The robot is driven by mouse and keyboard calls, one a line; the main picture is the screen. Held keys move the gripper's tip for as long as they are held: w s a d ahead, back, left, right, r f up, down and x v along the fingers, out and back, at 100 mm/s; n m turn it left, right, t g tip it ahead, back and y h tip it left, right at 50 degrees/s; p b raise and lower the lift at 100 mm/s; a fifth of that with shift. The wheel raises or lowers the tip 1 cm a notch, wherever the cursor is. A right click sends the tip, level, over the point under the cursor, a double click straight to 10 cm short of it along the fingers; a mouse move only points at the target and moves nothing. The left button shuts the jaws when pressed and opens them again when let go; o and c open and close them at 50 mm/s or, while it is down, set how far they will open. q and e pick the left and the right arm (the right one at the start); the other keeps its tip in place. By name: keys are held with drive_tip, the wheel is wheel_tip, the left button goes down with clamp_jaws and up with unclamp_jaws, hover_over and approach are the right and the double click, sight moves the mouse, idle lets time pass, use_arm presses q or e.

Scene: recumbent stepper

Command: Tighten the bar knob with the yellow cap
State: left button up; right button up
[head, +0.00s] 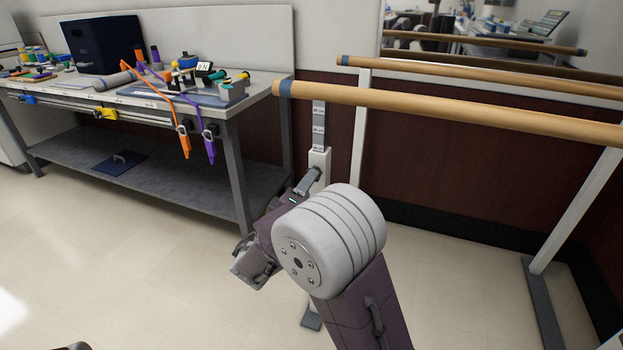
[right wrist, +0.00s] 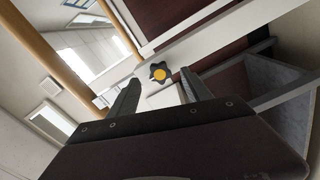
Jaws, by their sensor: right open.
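The bar knob (right wrist: 159,72) is a dark lobed knob with a yellow cap, on a white post. It lies ahead of my right gripper (right wrist: 160,90), between the lines of its two fingers and just beyond the tips. The fingers are open and empty, apart from the knob. In the head view my right gripper (head: 308,181) is beside the white post sleeve (head: 320,162) under the near end of the front wooden bar (head: 430,108). The knob is hidden there. My left gripper is not in view.
A workbench (head: 255,92) with a dark box, coloured bands and tools stands at the left. A second wooden bar (head: 480,77) runs behind the front bar, along a dark red wall panel. The floor (head: 130,260) at the left front is clear.

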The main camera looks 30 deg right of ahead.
drive_tip(key=v, duration=0.5)
drive_tip(key=shift+p, duration=0.4)
